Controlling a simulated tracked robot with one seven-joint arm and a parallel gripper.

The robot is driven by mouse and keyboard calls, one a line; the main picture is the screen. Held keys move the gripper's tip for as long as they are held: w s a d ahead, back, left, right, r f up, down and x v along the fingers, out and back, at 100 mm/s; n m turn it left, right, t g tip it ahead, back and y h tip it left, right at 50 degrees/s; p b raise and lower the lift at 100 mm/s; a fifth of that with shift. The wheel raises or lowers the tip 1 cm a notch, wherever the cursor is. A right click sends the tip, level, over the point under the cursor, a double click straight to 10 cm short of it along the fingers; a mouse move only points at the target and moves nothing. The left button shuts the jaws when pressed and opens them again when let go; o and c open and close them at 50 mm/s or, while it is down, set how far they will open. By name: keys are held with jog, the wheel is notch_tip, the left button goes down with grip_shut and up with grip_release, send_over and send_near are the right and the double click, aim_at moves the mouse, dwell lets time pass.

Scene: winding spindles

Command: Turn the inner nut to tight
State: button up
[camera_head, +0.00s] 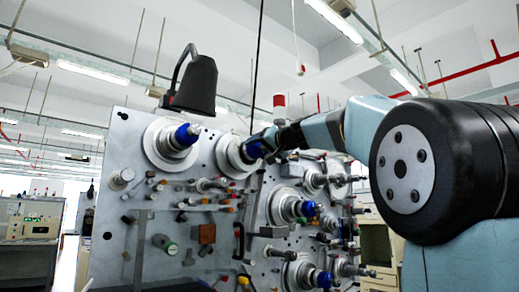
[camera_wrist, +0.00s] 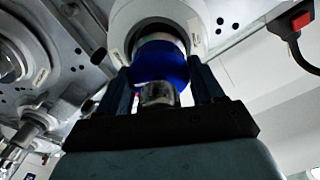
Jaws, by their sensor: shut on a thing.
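A blue nut (camera_head: 254,149) sits on the upper middle spindle, in front of its pale round flange (camera_head: 228,152). My gripper (camera_head: 268,143) reaches it from the right and is shut on it. In the wrist view the blue nut (camera_wrist: 150,62) lies between the two dark fingers of my gripper (camera_wrist: 158,78), one on each side. A shiny metal spindle end (camera_wrist: 158,94) sticks out of the nut toward the palm. The fingers hide the nut's sides, and its exact turn angle cannot be told.
The upright metal panel (camera_head: 125,200) carries other spindles with blue nuts, at upper left (camera_head: 186,135), lower middle (camera_head: 308,209) and bottom (camera_head: 325,280). Several small rollers and knobs stick out between them. A black lamp-like shade (camera_head: 198,85) hangs above the panel's top edge.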

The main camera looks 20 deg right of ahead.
jog(key=shift+d+m, duration=0.15)
jog(key=shift+m, duration=0.15)
jog(key=o, duration=1)
jog(key=v, duration=1.3)
jog(key=shift+s, duration=0.35)
jog(key=s+a+f+g+h, duration=0.1)
jog(key=s+a+f+g, duration=0.15)
jog(key=f, duration=0.55)
jog(key=s+a+f+g+h, duration=0.1)
jog(key=s+a+f+g, duration=0.15)
jog(key=f, duration=0.65)
jog(key=s+a+f+g+h, duration=0.1)
jog(key=s+f, duration=0.2)
jog(key=f, duration=0.5)
jog(key=s+f+g+h, duration=0.1)
jog(key=s+f, duration=0.3)
jog(key=f, duration=0.4)
jog(key=s+f+n+g+h, duration=0.1)
jog(key=s+f+g, duration=0.1)
jog(key=s+f, duration=0.3)
jog(key=s+f+g+h, duration=0.2)
jog(key=s+f, duration=0.2)
jog(key=f, duration=0.8)
jog(key=shift+s+d+n, duration=0.1)
jog(key=shift+s+n, duration=0.25)
jog(key=shift+n, duration=0.05)
